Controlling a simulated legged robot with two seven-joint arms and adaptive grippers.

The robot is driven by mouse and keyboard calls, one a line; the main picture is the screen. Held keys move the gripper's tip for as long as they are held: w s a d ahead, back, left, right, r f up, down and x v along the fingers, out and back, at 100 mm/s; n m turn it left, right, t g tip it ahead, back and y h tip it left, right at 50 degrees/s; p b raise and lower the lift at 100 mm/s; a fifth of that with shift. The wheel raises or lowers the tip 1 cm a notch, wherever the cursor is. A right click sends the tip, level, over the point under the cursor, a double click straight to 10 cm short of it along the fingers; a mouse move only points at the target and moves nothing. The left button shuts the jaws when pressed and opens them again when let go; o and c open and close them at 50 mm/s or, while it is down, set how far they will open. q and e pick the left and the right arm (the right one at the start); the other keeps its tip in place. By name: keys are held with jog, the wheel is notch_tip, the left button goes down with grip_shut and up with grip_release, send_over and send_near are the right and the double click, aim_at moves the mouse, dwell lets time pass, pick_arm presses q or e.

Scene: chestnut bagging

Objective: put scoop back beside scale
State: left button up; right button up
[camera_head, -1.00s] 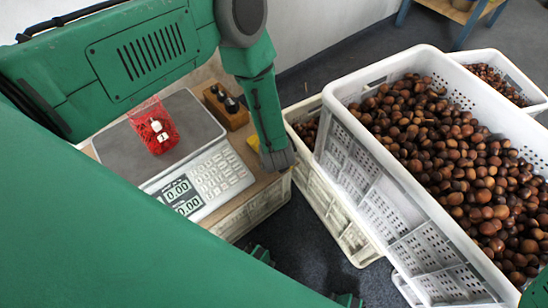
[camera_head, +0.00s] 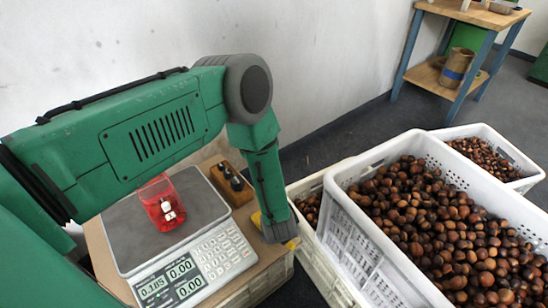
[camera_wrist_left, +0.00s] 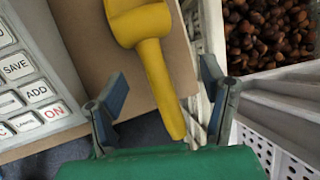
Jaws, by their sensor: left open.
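The yellow scoop (camera_wrist_left: 152,60) lies on the wooden table top (camera_wrist_left: 85,30) beside the scale (camera_wrist_left: 28,85), its handle toward me in the left wrist view. In the head view only a bit of yellow shows beside my left wrist. My left gripper (camera_wrist_left: 163,92) is open, with one finger on each side of the scoop's handle; I cannot tell how far above it they are. The scale (camera_head: 225,250) stands left of my left wrist in the head view, with a red mesh bag (camera_head: 160,205) on its plate. My right gripper is not in view.
A wooden block with dark knobs (camera_head: 232,185) sits behind the scale's keypad. White crates of chestnuts (camera_head: 345,215) stand right of the table, close to my left wrist. A blue-legged wooden bench (camera_head: 470,12) stands at the back right.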

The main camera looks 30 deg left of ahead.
pick_arm(q)
jog(key=r+p, duration=0.2)
jog(key=r, duration=0.2)
jog(key=shift+a, duration=0.2)
notch_tip(320, 180, up, 24)
jog(key=m+t+h+p, duration=0.1)
jog(key=m+p, duration=0.3)
jog(key=shift+a+r+m, duration=0.2)
jog(key=shift+a+m, duration=0.2)
jog(key=shift+a, duration=0.05)
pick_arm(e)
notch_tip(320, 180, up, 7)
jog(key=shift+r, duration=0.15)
